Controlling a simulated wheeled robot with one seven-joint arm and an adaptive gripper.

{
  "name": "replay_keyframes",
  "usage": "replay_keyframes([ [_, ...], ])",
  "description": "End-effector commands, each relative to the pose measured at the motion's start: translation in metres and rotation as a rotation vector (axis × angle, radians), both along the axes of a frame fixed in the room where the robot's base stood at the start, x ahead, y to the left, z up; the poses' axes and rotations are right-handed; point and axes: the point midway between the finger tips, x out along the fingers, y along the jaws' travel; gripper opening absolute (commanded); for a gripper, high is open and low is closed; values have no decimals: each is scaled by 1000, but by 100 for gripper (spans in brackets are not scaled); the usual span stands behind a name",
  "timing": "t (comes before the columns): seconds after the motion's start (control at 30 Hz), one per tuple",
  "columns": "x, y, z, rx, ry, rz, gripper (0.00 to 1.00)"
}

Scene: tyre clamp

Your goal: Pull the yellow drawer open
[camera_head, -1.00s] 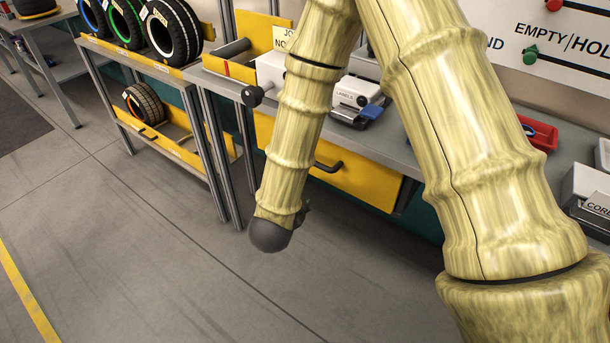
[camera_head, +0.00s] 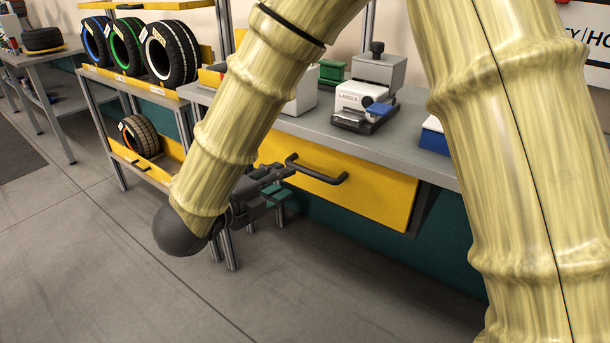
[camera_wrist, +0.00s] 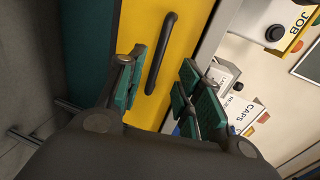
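The yellow drawer (camera_head: 375,195) is under the grey workbench, with a black bar handle (camera_head: 318,172) across its front. It looks shut. My gripper (camera_head: 285,172) is in front of the drawer, near the left end of the handle. In the wrist view the yellow drawer front (camera_wrist: 183,50) fills the middle and the handle (camera_wrist: 161,52) runs lengthwise. There my gripper (camera_wrist: 160,85) is open, its two green-padded fingers spread to either side of the handle's lower end. I cannot tell whether they touch the handle.
The workbench top (camera_head: 420,160) carries a label dispenser (camera_head: 362,103) above the drawer. A tyre rack (camera_head: 92,85) stands to the left, with a lower yellow drawer holding a tyre (camera_head: 140,135). The floor (camera_head: 330,290) in front is clear.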

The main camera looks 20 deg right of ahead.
Motion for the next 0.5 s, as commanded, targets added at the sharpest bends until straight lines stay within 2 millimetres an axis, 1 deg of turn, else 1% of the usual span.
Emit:
replay_keyframes([
  [0.3, 30, -39, -12, 1, 1, -1, 35],
  [0.5, 47, -61, -18, 1, 2, -1, 35],
])
